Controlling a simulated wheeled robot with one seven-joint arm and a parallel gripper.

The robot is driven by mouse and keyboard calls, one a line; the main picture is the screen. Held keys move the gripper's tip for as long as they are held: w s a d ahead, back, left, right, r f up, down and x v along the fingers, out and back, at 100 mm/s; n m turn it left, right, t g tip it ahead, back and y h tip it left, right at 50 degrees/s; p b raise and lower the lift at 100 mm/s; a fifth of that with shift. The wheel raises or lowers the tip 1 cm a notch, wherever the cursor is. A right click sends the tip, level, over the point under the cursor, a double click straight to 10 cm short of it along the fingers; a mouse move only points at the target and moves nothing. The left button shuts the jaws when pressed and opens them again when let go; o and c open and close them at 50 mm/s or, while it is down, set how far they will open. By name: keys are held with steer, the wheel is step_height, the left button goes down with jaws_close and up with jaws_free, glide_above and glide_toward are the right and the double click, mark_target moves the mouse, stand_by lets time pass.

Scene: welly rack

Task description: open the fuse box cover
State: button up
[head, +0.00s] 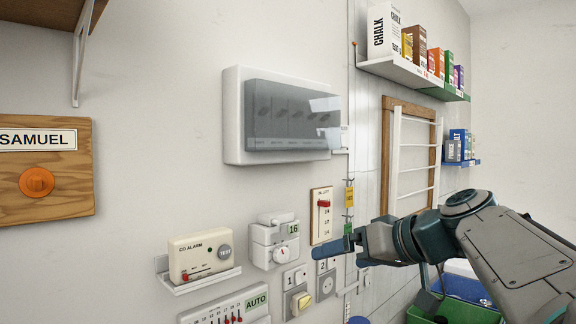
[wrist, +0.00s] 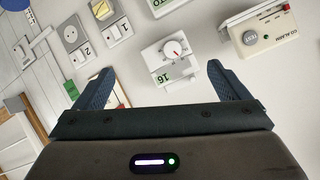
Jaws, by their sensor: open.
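The fuse box (head: 234,117) is a white wall box with a tinted, see-through cover (head: 290,117) over a row of switches. The cover looks shut. It is on the wall in the upper middle of the head view and does not show in the wrist view. My gripper (head: 335,247) is below and a little right of the fuse box, apart from it. In the wrist view, my gripper (wrist: 158,85) has its two blue fingers spread wide with nothing held between them.
Below the fuse box are a white dial timer (head: 275,240), a CO alarm (head: 200,256) on a small shelf, a red-lever slider panel (head: 321,215) and several sockets. A shelf of boxes (head: 410,72) juts out at upper right. The wall just around the cover is clear.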

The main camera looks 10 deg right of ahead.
mark_target(309, 149)
steer(key=d+r+n+t+y, duration=0.1)
steer(key=d+r+n+t, duration=0.1)
steer(key=r, duration=0.7)
steer(key=d+r+n+t+y, duration=0.2)
steer(key=d+r+n, duration=0.1)
steer(key=r, duration=0.6)
steer(key=p+x, duration=0.5)
steer(key=x, duration=0.9)
steer(key=shift+d, duration=0.15)
steer(key=c, duration=1.4)
